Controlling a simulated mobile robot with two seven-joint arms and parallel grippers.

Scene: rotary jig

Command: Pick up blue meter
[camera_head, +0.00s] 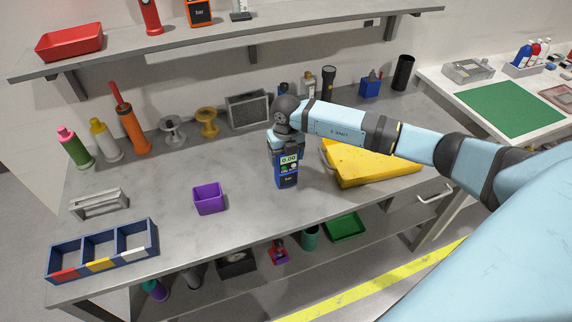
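The blue meter (287,177), with a lit display reading 0.00, is upright near the middle of the grey workbench (235,232). My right gripper (287,150) points down at the top of the meter, its arm reaching in from the right. The fingers are small and partly merge with the meter's top, so I cannot tell whether they are closed on it. I also cannot tell whether the meter touches the bench. My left gripper is not in view.
A purple bin (209,198) stands left of the meter, and a yellow case (365,166) lies to its right, partly under my arm. A grey box (248,110) stands behind. A blue divided tray (103,266) sits front left. A shelf (230,50) overhangs the back.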

